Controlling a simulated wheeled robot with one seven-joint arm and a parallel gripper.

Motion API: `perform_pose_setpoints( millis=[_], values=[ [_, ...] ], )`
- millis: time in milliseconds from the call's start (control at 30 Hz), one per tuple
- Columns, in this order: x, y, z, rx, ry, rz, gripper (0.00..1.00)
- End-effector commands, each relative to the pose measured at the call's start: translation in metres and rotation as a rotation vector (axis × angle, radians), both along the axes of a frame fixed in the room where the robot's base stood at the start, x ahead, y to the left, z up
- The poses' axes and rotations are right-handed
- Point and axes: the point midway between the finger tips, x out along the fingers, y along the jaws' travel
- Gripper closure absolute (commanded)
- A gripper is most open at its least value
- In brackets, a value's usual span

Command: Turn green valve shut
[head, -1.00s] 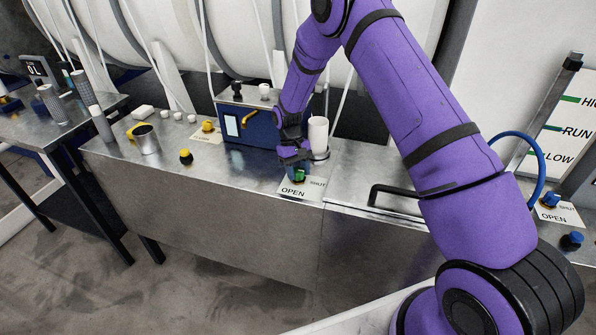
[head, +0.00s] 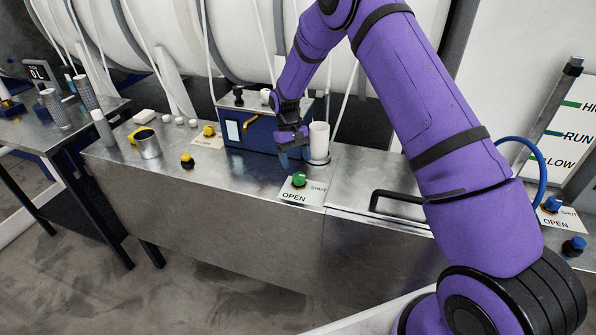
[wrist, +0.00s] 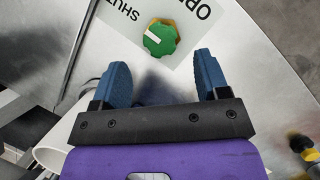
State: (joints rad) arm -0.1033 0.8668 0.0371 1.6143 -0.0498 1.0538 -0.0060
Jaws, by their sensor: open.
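The green valve (head: 299,179) is a green knob on a label plate marked OPEN and SHUT, on the metal counter. In the wrist view the green valve (wrist: 160,40) shows a white pointer line on its left part, slanting toward the SHUT side. My gripper (wrist: 165,80) is open and empty, its two blue fingers apart and short of the knob in that view. In the head view my gripper (head: 284,158) hangs above and behind the knob, clear of it. Nothing hides the knob.
A white cylinder (head: 319,141) stands close to the right of my gripper, and a blue box (head: 258,132) is behind it. A black handle (head: 398,199) rises to the right. Yellow knobs (head: 187,161) and a metal cup (head: 148,144) are on the left.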

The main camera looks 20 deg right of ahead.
Motion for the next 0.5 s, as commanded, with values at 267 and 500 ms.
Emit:
perform_pose_setpoints(
  millis=[267,500],
  values=[
    [0.016,0.003,0.037,0.001,-0.003,0.000,0.32],
    [0.019,0.003,0.045,0.000,-0.002,0.000,0.32]
  ],
)
